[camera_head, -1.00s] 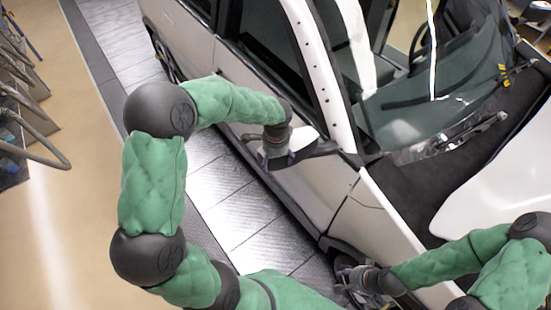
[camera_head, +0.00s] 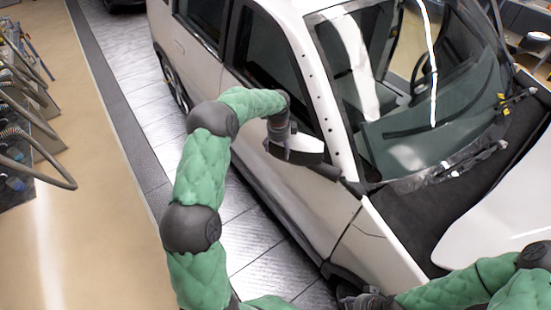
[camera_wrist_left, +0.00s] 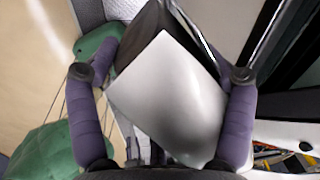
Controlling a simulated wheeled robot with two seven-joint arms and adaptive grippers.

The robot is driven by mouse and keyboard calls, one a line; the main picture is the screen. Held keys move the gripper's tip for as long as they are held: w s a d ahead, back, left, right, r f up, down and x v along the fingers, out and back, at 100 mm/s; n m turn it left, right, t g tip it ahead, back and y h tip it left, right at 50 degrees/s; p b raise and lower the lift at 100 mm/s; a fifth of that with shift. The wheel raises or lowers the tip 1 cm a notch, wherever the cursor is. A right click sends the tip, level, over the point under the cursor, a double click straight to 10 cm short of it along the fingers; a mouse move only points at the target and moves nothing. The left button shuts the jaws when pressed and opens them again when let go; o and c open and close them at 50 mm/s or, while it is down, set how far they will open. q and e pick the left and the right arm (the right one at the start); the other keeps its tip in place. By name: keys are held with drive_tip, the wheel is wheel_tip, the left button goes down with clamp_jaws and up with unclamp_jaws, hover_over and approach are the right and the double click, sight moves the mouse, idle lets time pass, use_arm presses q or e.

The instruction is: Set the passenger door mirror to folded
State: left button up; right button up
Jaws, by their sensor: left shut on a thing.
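The passenger door mirror (camera_head: 308,145) has a white housing and a dark arm, and sits by the front side window. It is angled back along the door, its outer end near the side glass. My left gripper (camera_head: 281,142) is shut on the mirror's outer part. In the left wrist view the white housing (camera_wrist_left: 170,100) fills the space between the two purple-padded fingers (camera_wrist_left: 161,74). The fingertips lie along its sides. My right gripper (camera_head: 362,301) is low by the front fender, partly cut off by the frame's bottom edge, and its fingers are unclear.
The white car (camera_head: 300,195) fills the right side, with the windshield and an open dark cowl area (camera_head: 415,210) beside the mirror. A metal floor strip (camera_head: 255,230) runs along the car. A rack with hoses (camera_head: 25,130) stands far left. The tan floor between is clear.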

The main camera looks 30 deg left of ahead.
use_arm(q)
drive_tip(key=w+m, duration=0.3)
drive_tip(key=w, duration=0.4)
drive_tip(key=shift+d+f, duration=0.2)
drive_tip(key=shift+f, duration=0.05)
drive_tip(key=o, duration=1.6)
drive_tip(key=shift+w, duration=0.25)
drive_tip(key=shift+r, duration=0.1)
wheel_tip(320, 180, up, 12)
drive_tip(key=s, duration=0.1)
